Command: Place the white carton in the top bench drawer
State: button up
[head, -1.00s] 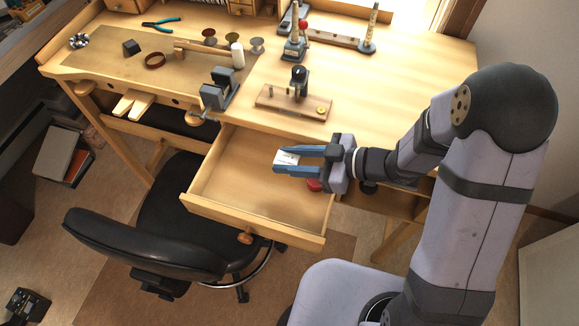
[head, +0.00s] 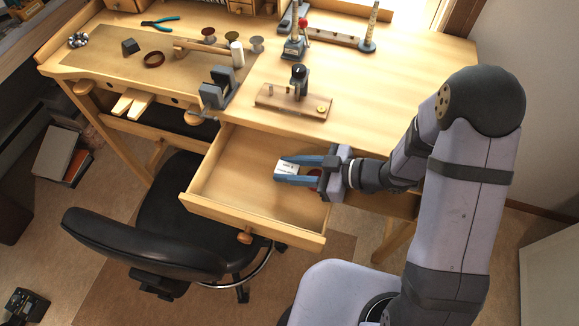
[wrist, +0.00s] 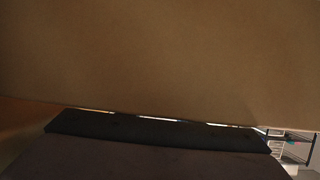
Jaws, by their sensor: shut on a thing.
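The white carton (head: 286,167) shows in the head view as a small white block with dark print. My gripper (head: 290,170) is shut on it, with blue fingers on either side. The gripper and carton are over the open top bench drawer (head: 217,186), low toward its floor; I cannot tell whether the carton touches the wood. The drawer is pulled out from the bench. The wrist view is mostly filled by a plain brown surface (wrist: 160,60), and the carton cannot be made out there.
The drawer's front panel (head: 250,221) has a round knob. A black chair (head: 145,240) stands in front of it. A vise (head: 218,88) and a small wooden-based tool (head: 293,101) sit on the bench above. A red round object partly shows behind my gripper.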

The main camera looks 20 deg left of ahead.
jog(key=shift+f, duration=0.25)
jog(key=o, duration=1)
jog(key=shift+r, duration=0.15)
jog(key=shift+r, duration=0.25)
jog(key=shift+r+v, duration=0.15)
jog(key=shift+v, duration=2.9)
jog(key=shift+r+v, duration=0.1)
jog(key=shift+v, duration=2.95)
jog(key=shift+a, duration=0.1)
